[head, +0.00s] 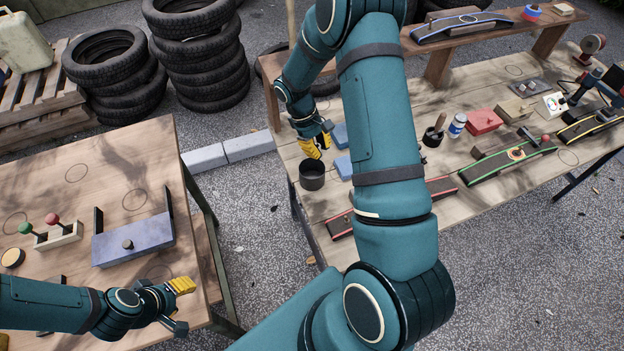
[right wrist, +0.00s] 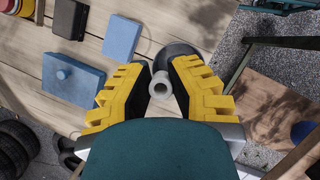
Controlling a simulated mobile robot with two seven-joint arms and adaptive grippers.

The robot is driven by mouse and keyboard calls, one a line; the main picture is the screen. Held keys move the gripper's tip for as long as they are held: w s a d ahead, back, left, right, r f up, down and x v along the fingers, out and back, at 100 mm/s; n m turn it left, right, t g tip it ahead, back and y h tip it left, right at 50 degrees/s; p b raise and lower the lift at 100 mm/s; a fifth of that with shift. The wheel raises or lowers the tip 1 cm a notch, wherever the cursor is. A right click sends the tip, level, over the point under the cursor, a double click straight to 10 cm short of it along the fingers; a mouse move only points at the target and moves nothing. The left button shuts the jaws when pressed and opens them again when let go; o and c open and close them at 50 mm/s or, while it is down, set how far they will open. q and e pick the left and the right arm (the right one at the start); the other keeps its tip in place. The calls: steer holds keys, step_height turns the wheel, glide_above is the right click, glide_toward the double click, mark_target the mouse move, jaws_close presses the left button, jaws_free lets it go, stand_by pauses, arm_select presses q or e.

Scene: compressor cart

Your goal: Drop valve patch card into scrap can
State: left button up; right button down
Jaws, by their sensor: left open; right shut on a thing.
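My right gripper (head: 315,146) is at the near left end of the long bench, just above a dark open can (head: 312,175), which looks like the scrap can. The can shows as a dark round shape beyond the fingertips in the right wrist view (right wrist: 174,54). My right gripper (right wrist: 160,90) is shut on a small pale grey piece with a round, hollow-looking end (right wrist: 160,85). I cannot tell whether this is the valve patch card; the teal shape hides the lower part. My left gripper (head: 180,300) is open and empty over the left table.
Blue blocks (head: 343,166) lie beside the can on the bench (head: 470,100). A dark cup, a jar and a red box (head: 484,121) stand farther right. The left table (head: 130,165) holds a blue-grey box (head: 133,240) and a lever stand (head: 60,237). A gap separates the tables.

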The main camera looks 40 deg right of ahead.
arm_select(q)
steer(key=shift+f, duration=0.45)
arm_select(e)
steer(key=shift+f, duration=0.6)
steer(key=c, duration=0.9)
jaws_free()
steer(key=shift+r, duration=0.15)
steer(key=v, duration=1.2)
steer(key=shift+s, duration=0.1)
